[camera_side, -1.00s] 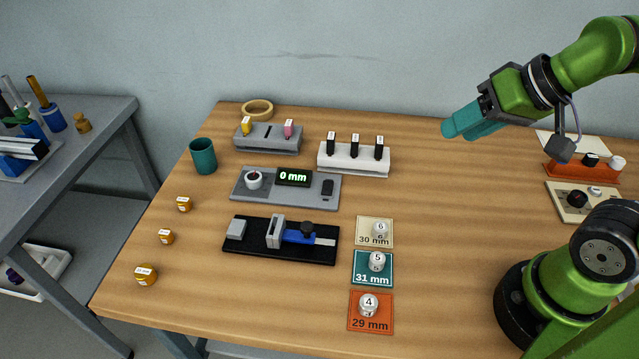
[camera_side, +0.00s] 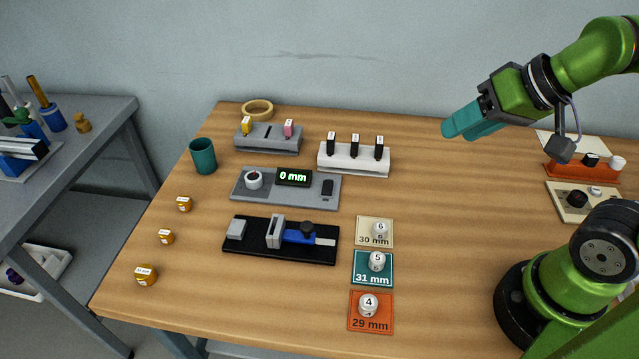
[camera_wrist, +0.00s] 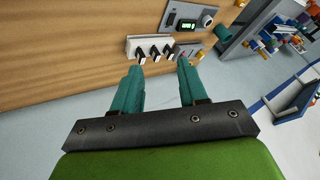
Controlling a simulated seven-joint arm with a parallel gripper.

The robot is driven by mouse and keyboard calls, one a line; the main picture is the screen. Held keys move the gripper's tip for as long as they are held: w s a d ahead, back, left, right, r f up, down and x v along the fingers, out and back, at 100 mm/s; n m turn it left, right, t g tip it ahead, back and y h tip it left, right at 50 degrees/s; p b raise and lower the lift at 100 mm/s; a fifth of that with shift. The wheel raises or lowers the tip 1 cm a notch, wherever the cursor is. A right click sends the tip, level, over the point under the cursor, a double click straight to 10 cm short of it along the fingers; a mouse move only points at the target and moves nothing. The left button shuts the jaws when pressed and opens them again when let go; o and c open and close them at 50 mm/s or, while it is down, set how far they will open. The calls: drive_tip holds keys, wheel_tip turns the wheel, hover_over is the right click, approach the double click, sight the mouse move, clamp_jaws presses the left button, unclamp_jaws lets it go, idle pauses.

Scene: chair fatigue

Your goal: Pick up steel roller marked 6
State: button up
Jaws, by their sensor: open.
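The steel roller marked 6 (camera_side: 380,230) stands upright on the beige card labelled 30 mm (camera_side: 364,240), at the right of the table's middle in the side view. My gripper (camera_side: 452,129) is held above the back right of the table, far above and to the right of the roller. In the wrist view its two teal fingers (camera_wrist: 157,88) are apart with nothing between them. The roller is not visible in the wrist view.
Roller 5 (camera_side: 377,261) stands on a teal card and roller 4 (camera_side: 368,304) on an orange card, in front of roller 6. A black caliper fixture (camera_side: 260,250) lies left. A white holder (camera_side: 345,163) with black-topped pieces stands behind. The table right of the cards is clear.

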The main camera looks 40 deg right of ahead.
drive_tip(key=o, duration=0.4)
drive_tip(key=shift+c, duration=0.2)
drive_tip(key=n+g+h, duration=0.2)
drive_tip(key=n+g, duration=0.5)
drive_tip(key=n, duration=1.2)
hover_over(381, 227)
wheel_tip(381, 227, down, 7)
drive_tip(key=n, duration=0.7)
drive_tip(key=f, duration=1.1)
drive_tip(key=shift+w+f, duration=0.25)
drive_tip(key=shift+s+f, duration=0.2)
drive_tip(key=shift+f, duration=2.45)
